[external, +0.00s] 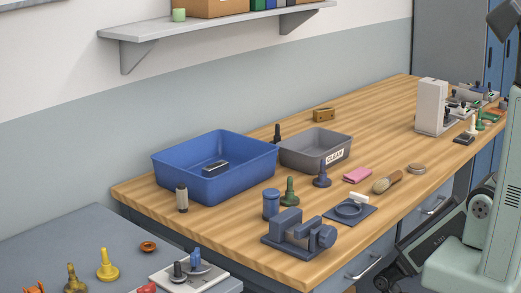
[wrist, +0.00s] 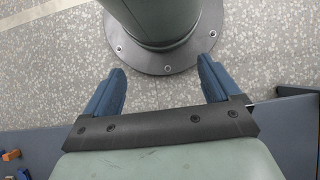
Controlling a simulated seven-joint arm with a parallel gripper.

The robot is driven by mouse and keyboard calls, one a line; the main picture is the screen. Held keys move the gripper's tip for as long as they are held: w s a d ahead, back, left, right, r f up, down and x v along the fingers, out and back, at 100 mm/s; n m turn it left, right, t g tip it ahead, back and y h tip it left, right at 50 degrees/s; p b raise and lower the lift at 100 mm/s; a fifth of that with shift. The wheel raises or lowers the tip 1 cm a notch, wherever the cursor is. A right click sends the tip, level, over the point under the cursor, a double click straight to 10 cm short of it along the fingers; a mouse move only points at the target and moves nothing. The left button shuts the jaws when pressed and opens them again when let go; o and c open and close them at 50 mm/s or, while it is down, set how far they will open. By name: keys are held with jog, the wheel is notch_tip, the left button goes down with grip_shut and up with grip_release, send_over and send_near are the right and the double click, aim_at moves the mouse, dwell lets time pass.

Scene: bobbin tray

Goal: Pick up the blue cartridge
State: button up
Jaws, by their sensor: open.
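A blue cylinder (external: 271,204), which looks like the blue cartridge, stands upright on the wooden bench, in front of the blue bin (external: 214,178) and behind a slate-blue clamp-like fixture (external: 297,234). My gripper (wrist: 160,70) shows in the wrist view with its two blue fingers wide apart and nothing between them. It points at the speckled floor and my own round base, away from the cylinder. The cylinder does not show in the wrist view. I cannot make out the fingers in the external view.
A grey bin (external: 284,154) marked CLEAN stands beside the blue bin. A green peg-shaped piece (external: 289,191), a dark one (external: 321,177) and a square dish (external: 349,211) are close to the cylinder. A dark cartridge-like piece (external: 215,167) lies in the blue bin. A shelf (external: 215,29) hangs above.

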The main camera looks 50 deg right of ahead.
jog(key=shift+c, duration=0.7)
